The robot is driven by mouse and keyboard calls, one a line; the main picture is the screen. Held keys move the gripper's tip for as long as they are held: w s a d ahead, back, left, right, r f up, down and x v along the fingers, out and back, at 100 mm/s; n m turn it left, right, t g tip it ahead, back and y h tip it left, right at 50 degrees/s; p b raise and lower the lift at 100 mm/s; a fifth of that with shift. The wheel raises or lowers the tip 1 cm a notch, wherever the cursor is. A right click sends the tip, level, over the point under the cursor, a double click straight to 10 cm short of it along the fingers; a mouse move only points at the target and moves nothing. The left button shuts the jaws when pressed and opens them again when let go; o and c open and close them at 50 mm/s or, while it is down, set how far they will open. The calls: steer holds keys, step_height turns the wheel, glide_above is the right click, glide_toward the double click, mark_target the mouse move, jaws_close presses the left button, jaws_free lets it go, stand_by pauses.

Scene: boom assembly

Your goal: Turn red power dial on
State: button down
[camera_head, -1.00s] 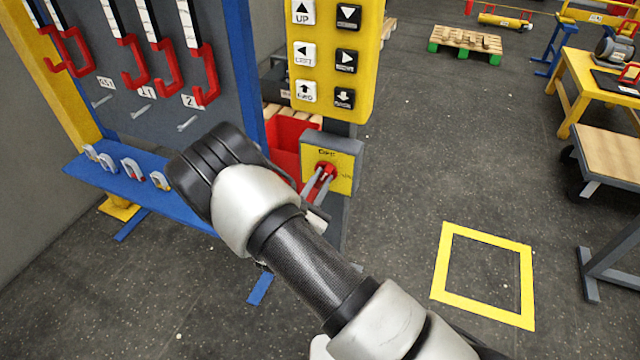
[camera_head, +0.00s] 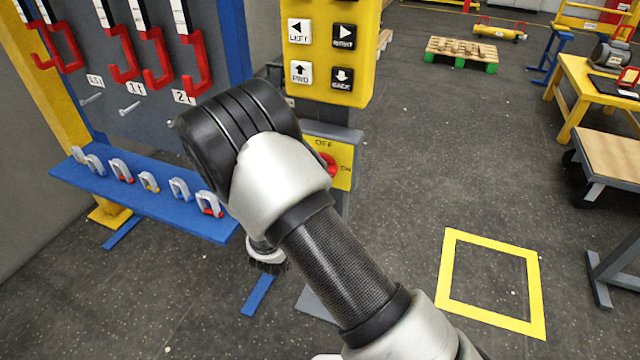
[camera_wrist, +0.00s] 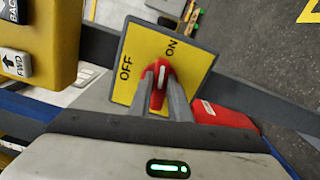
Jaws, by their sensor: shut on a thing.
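The red power dial (camera_wrist: 159,88) sits on a yellow plate (camera_wrist: 192,80) in the wrist view, with an OFF label to its left and an ON label above and to the right. Its white mark points up, roughly toward ON. My gripper (camera_wrist: 162,92) has one finger on each side of the dial and is shut on it. In the head view, the dial (camera_head: 328,164) shows just right of my arm, below OFF and left of the partly readable ON. My arm hides the fingers and the left part of the plate (camera_head: 344,152) there.
A yellow button panel (camera_head: 322,92) hangs above the dial plate. A blue shelf (camera_head: 150,203) with several shackles and a board of red hooks stand to the left. A yellow square (camera_head: 492,317) marks the floor at right, with open floor around it.

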steer(key=shift+f+m+b, duration=0.2)
steer(key=shift+m+b, duration=0.9)
steer(key=c, duration=1.6)
jaws_free()
steer(key=shift+c, duration=0.2)
steer(key=shift+r, duration=0.1)
steer(key=shift+s, duration=0.1)
steer(key=p+v, duration=0.1)
steer(key=v, duration=1.6)
steer(key=shift+s, duration=0.15)
steer(key=shift+a, duration=0.1)
